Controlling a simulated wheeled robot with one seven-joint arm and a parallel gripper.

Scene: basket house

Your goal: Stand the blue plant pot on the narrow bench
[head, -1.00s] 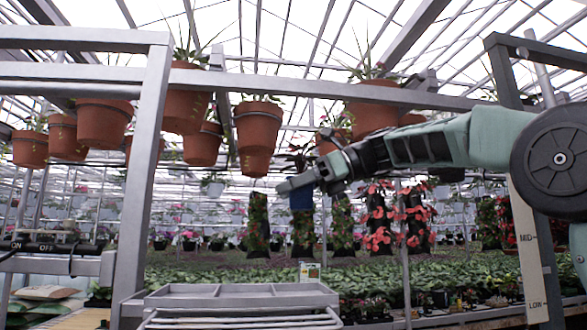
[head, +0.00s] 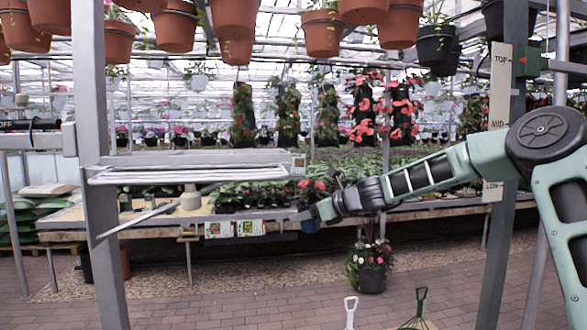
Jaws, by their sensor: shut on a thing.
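My gripper (head: 303,215) reaches in from the right and is shut on the blue plant pot (head: 310,226). Only a small blue part of the pot shows, under the fingers. Reddish leaves show just above the gripper, but I cannot tell if they belong to this pot or to plants behind. A long bench (head: 60,236) with a wooden edge runs behind the gripper. A slatted metal shelf (head: 187,178) is at the upper left of the gripper. I cannot tell which of these is the narrow bench. The pot appears held in the air, in front of the long bench's edge.
Metal posts stand at left (head: 100,200) and right (head: 500,200). Terracotta pots (head: 322,32) hang overhead. A dark flower pot (head: 372,278) stands on the brick floor. A white-handled tool (head: 350,308) and a green rake (head: 419,305) are in front. Floor at lower left is clear.

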